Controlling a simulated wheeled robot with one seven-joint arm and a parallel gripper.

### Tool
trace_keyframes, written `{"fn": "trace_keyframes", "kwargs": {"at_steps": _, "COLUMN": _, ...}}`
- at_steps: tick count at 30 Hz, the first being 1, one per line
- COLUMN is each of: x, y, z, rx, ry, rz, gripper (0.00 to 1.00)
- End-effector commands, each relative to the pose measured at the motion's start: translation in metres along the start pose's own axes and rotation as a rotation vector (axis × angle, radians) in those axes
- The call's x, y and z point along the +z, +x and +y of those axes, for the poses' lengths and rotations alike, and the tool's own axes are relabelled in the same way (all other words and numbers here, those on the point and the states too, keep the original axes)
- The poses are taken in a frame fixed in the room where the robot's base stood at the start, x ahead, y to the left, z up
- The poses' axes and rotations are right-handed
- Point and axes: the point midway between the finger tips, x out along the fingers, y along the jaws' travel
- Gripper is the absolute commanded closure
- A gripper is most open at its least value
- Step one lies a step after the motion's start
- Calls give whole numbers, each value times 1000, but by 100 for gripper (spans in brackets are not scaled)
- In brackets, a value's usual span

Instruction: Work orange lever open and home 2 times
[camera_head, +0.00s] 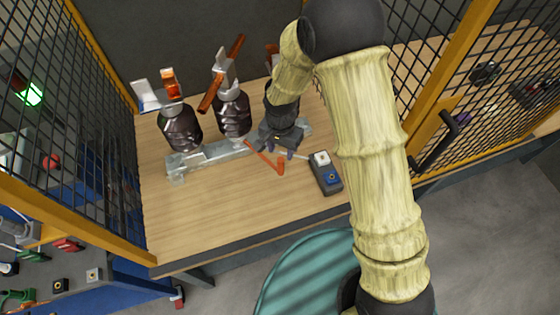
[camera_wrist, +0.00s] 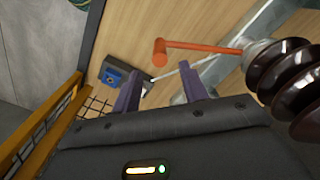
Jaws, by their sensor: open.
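The orange lever (camera_head: 267,162) sticks out low over the wooden bench, below my gripper, with a short crosspiece at its free end. In the wrist view the orange lever (camera_wrist: 205,48) runs from beside a dark ribbed insulator (camera_wrist: 285,75) to that crosspiece, beyond my fingertips. My gripper (camera_head: 284,153) is at the right end of the insulator row. In the wrist view its purple fingers (camera_wrist: 160,85) are open, apart from the lever, with no lever between them. The lever's root is hidden behind my gripper in the head view.
Ribbed insulators (camera_head: 181,128) (camera_head: 233,115) with other orange parts stand on a grey metal rail (camera_head: 210,158) to the left. A dark box with a blue button (camera_head: 326,174) lies right of the lever. Yellow-framed mesh (camera_head: 75,85) flanks the bench. The bench front is clear.

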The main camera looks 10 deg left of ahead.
Motion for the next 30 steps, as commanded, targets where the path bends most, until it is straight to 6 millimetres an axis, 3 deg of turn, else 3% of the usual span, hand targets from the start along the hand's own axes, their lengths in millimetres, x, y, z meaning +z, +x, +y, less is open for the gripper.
{"fn": "trace_keyframes", "kwargs": {"at_steps": 15, "x": -1, "y": 73, "z": 2, "rx": 2, "ry": 2, "rz": -1, "gripper": 57}}
{"fn": "trace_keyframes", "kwargs": {"at_steps": 28, "x": -2, "y": 85, "z": 1, "rx": 0, "ry": 3, "rz": 1, "gripper": 57}}
{"fn": "trace_keyframes", "kwargs": {"at_steps": 30, "x": -2, "y": 85, "z": 1, "rx": 0, "ry": 3, "rz": 1, "gripper": 68}}
